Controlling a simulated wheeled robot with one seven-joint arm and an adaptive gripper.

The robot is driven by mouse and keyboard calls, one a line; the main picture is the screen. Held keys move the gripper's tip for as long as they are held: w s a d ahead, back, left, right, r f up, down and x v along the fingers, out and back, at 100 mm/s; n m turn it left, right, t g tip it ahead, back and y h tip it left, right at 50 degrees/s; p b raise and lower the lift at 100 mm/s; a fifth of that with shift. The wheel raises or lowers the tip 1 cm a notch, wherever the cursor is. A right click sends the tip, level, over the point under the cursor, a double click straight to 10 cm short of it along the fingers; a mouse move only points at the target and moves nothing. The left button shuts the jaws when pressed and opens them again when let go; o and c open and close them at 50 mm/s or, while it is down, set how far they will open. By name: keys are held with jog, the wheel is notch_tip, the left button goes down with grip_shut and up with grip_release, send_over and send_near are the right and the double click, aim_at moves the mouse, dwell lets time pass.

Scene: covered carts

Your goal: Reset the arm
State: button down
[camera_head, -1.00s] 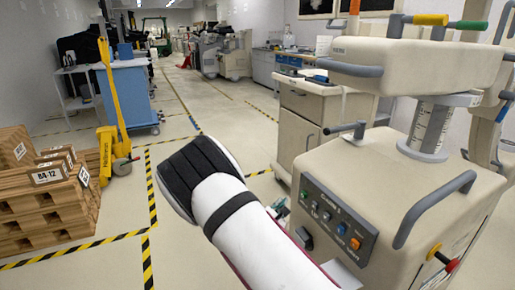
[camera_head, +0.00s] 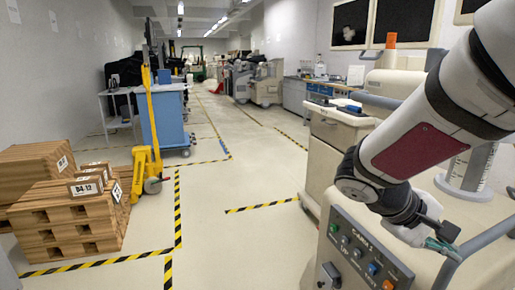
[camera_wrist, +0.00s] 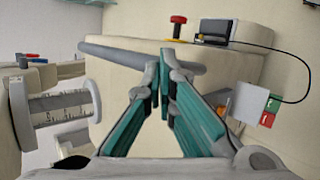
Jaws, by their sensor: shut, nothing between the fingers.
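My gripper (camera_head: 440,243) is at the lower right of the head view, in front of the beige C-arm machine (camera_head: 350,225). In the wrist view my gripper (camera_wrist: 163,65) points at the same beige machine (camera_wrist: 215,75), with its teal fingers meeting at the tips. It is shut and holds nothing. A grey handle bar (camera_wrist: 120,55) of the machine passes behind the fingertips. I cannot tell how far the fingers are from it.
Wooden pallets (camera_head: 65,230) and a yellow pallet jack (camera_head: 148,160) stand at the left. A blue cabinet (camera_head: 162,115) is behind them. A beige cart (camera_head: 330,150) stands beside the machine. The middle floor (camera_head: 225,180) is clear, with striped tape.

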jog(key=s+a+r+m+t+y, duration=0.1)
jog(key=s+a+m+y, duration=0.1)
jog(key=s+a+y, duration=0.65)
jog(key=s+a+m+y, duration=0.2)
jog(key=s+a, duration=0.4)
jog(key=s, duration=0.7)
notch_tip(320, 180, up, 20)
jog(key=t+p, duration=0.3)
jog(key=p, duration=1.5)
jog(key=shift+w+a, duration=0.2)
jog(key=shift+d+r, duration=0.1)
